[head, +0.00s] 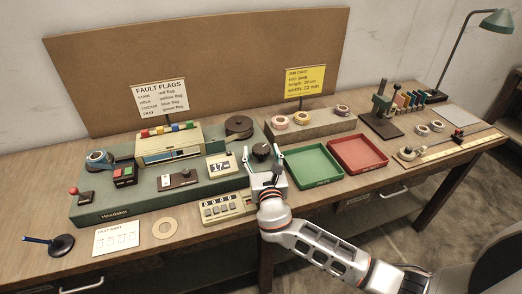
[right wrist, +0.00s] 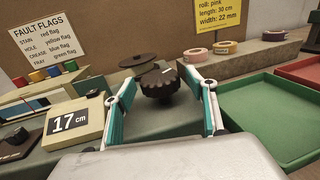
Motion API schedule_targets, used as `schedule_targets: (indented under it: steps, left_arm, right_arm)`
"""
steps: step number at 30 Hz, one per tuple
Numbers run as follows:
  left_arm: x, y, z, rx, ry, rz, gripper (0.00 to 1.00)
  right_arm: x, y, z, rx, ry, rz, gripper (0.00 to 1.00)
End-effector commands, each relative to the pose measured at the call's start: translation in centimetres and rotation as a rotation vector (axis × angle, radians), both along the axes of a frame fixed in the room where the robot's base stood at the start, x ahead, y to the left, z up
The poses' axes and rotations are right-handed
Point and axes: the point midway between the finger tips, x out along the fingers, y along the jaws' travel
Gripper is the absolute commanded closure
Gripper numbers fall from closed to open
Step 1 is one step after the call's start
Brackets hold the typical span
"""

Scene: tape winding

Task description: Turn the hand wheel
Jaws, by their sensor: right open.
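The hand wheel, a dark knob with a notched rim and a small white mark, stands at the right end of the green machine; it shows in the head view (head: 261,150) and in the right wrist view (right wrist: 160,88). My right gripper (head: 266,160) is open just in front of it. In the right wrist view its teal-padded fingers (right wrist: 157,76) stand apart, one to each side of the wheel. I cannot tell whether either finger touches it. My left gripper is not in view.
A 17 cm display (head: 220,166) stands left of the wheel, and a counter box (head: 228,207) in front. A green tray (head: 311,185) and a red tray (head: 384,157) lie to the right. A dark disc (head: 239,124) sits behind the wheel.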

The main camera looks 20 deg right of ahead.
Motion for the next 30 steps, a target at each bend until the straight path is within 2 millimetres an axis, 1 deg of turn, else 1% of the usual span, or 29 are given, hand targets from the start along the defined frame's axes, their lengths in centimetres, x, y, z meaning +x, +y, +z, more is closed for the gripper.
schedule_targets:
  steps: [9, 12, 15, 21, 30]
  left_arm:
    - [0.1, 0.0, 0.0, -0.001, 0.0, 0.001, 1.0]
    - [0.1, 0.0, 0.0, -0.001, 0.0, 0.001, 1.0]
    - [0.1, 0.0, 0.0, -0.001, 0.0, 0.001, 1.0]
    - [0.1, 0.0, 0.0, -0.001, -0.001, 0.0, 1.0]
    - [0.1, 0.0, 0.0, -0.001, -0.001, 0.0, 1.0]
  right_arm:
    - [-6.3, 1.0, -0.1, 0.002, 0.002, 0.001, 0.44]
    - [-8.0, 1.3, 0.0, 0.002, 0.002, 0.001, 0.44]
    - [-9.3, 1.5, 0.0, 0.001, 0.001, 0.0, 0.44]
    - [-10.5, 1.7, 0.1, 0.001, 0.0, 0.0, 0.44]
    - [-10.5, 1.7, 0.1, 0.001, -0.001, 0.0, 0.44]
